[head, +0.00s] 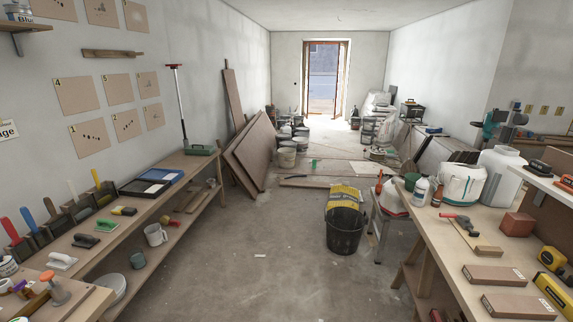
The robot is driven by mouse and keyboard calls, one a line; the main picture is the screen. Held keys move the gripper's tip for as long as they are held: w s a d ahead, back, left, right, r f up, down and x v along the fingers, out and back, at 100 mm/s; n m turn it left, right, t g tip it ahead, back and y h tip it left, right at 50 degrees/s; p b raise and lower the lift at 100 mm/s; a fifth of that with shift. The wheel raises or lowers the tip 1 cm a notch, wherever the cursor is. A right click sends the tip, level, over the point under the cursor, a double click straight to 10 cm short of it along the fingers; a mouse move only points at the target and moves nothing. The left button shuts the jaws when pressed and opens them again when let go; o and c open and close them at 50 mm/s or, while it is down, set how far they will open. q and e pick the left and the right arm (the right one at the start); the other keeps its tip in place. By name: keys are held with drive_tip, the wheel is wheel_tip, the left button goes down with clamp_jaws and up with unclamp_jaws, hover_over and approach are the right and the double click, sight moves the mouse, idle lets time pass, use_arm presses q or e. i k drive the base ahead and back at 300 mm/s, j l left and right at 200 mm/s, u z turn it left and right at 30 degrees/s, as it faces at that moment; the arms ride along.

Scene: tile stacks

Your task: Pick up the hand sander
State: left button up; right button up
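Several small handled tools lie on the left bench, and I cannot tell for sure which one is the hand sander. One is a black handled block (85,240), one a green handled block (105,225), and one a white handled tool (62,260) nearer to me. They lie apart from each other on the bench top. Neither of my grippers shows in the head view.
The left wooden bench (141,222) also carries brushes in holders, trays and a green box (199,150). A black bucket (345,231) stands on the floor. The right bench (445,254) holds boxes, a hammer and jugs. The floor between the benches is mostly clear.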

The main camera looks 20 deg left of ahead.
sight(86, 242)
drive_tip(key=i+l+u, duration=0.15)
drive_tip(key=i, duration=0.5)
drive_tip(key=i+u, duration=0.2)
drive_tip(key=u, duration=0.15)
drive_tip(key=i+l+u, duration=0.15)
drive_tip(key=u, duration=0.2)
drive_tip(key=i+l+u, duration=0.1)
drive_tip(key=u, duration=0.35)
drive_tip(key=l+u, duration=0.15)
drive_tip(key=u, duration=0.25)
drive_tip(key=i+l+u, duration=0.1)
drive_tip(key=u, duration=0.35)
drive_tip(key=l+u, duration=0.3)
drive_tip(key=u, duration=0.15)
drive_tip(key=l+u, duration=0.2)
drive_tip(key=u, duration=0.15)
drive_tip(key=k+l+u, duration=0.15)
drive_tip(key=u, duration=0.2)
